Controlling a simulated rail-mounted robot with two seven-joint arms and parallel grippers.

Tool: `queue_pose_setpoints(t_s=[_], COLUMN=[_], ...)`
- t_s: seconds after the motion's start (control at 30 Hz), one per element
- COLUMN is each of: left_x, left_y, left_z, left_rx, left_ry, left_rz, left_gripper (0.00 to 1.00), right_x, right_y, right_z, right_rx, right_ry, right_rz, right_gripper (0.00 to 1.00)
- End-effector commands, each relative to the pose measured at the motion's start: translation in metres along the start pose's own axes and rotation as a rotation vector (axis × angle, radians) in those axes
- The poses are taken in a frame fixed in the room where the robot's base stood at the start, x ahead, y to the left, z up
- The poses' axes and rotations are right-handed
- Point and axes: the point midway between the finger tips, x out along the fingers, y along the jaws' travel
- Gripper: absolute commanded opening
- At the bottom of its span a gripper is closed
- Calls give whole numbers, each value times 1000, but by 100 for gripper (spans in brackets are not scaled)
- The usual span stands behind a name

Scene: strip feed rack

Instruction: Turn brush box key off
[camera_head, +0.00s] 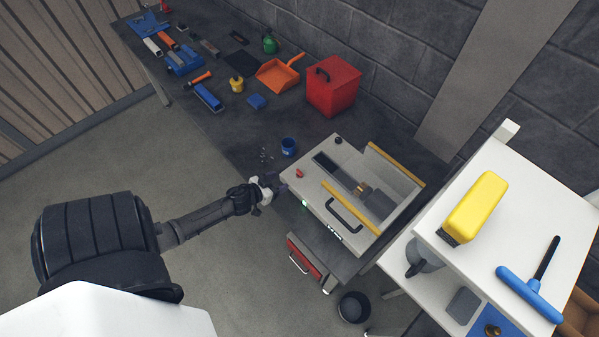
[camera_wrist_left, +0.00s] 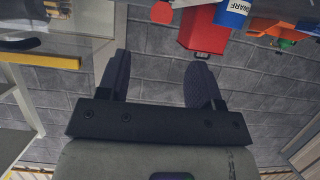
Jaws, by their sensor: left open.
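The brush box (camera_head: 318,187) is a pale machine with a dark slot, yellow edge bars and a black handle, on the near end of the dark bench. A small red knob (camera_head: 299,173) sits on its left corner, and a black knob (camera_head: 338,140) at its back corner. I cannot tell which is the key. A green light (camera_head: 304,203) glows on its front. My left gripper (camera_head: 272,184) is beside the box's left corner, close to the red knob. In the left wrist view its fingers (camera_wrist_left: 158,64) are apart with nothing between them. A red round part (camera_wrist_left: 161,12) shows beyond the fingertips.
A blue cup (camera_head: 288,146) stands behind the gripper, with small loose bits beside it. A red box (camera_head: 333,85), orange dustpan (camera_head: 280,73) and several tools lie farther along the bench. A white table (camera_head: 504,200) with a yellow block (camera_head: 474,207) stands right.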

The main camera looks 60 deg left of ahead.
Motion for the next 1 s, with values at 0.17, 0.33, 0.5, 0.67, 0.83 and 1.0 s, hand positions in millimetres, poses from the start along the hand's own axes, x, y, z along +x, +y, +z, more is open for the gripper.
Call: queue_pose_setpoints(t_s=[0.17,0.33,0.5,0.67,0.83,1.0], left_x=[36,67,92,107,115,116], left_y=[0,1,1,0,1,1], left_z=[-2,-1,0,0,0,0], left_rx=[0,-1,-1,0,-1,-1], left_ry=[3,1,1,1,0,0], left_rz=[-1,-1,-1,-1,-1,-1], left_gripper=[60,60,60,60,60,60], right_x=[1,4,8,12,13,13], right_y=[0,-2,-4,-5,-5,-5], right_z=[0,1,2,3,4,4], right_rx=[1,5,8,11,11,11], right_ry=[2,2,2,3,2,1], right_rz=[-1,-5,-9,-11,-12,-12], right_gripper=[43,43,43,43,43,43])
